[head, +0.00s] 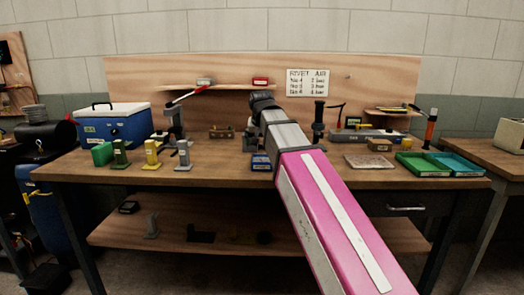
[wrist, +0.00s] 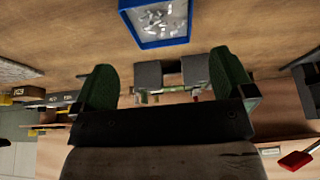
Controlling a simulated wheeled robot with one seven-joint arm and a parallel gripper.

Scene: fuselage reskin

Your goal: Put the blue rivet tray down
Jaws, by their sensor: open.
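The blue rivet tray (wrist: 157,43) sits on the wooden bench top, with several small silver rivets inside. It lies just beyond my fingertips in the wrist view. A small blue tray, seemingly the same one, shows in the head view (head: 261,168) at the middle of the bench, beside my arm. A strip of bench shows between the pads and the tray. In the head view my arm largely hides the gripper.
Green (head: 417,171) and larger blue (head: 458,170) trays lie at the bench's right. A blue cooler (head: 108,128) stands left, with green, yellow and grey stands in front. A speckled plate (head: 370,161) lies right of my arm. Some bare bench (head: 225,172) shows left of the tray.

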